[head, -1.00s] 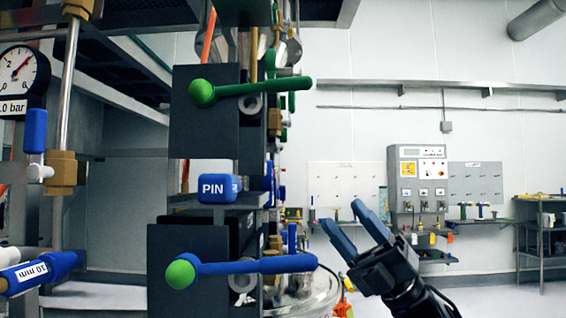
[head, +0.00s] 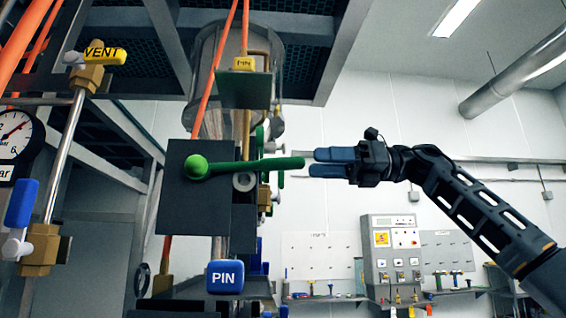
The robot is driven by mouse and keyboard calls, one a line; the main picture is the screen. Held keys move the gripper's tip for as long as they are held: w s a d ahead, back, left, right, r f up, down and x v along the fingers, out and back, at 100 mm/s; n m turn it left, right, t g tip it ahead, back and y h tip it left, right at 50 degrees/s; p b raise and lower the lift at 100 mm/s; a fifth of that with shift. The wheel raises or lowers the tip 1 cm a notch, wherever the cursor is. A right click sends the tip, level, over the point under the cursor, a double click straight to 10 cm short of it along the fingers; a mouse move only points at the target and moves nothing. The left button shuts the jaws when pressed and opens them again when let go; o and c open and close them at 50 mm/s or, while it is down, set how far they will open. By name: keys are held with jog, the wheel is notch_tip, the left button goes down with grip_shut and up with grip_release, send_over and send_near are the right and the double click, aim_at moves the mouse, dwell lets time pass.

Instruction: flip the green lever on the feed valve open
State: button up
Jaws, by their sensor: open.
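The green lever (head: 255,165) sits on a dark square valve block (head: 200,212). Its round green hub is at the left and its arm points right, nearly level. My gripper (head: 312,162) is at the right of the lever with its blue fingers pointing left, one above the other. The fingers are apart, and their tips are close to the lever's free end. I cannot tell whether they touch it or differ in depth. Nothing shows between the fingers.
A blue PIN block (head: 225,277) is below the valve block. A yellow VENT handle (head: 97,54), a blue handle (head: 21,204) and a gauge (head: 14,138) are at the left. Orange hoses and a clear vessel (head: 238,70) are above.

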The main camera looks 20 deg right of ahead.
aim_at(287, 158)
jog(key=p+x, duration=0.1)
jog(key=x, duration=0.6)
jog(key=shift+w+a+p, duration=0.1)
jog(key=shift+a+p, duration=0.15)
jog(key=shift+p, duration=0.15)
grip_shut()
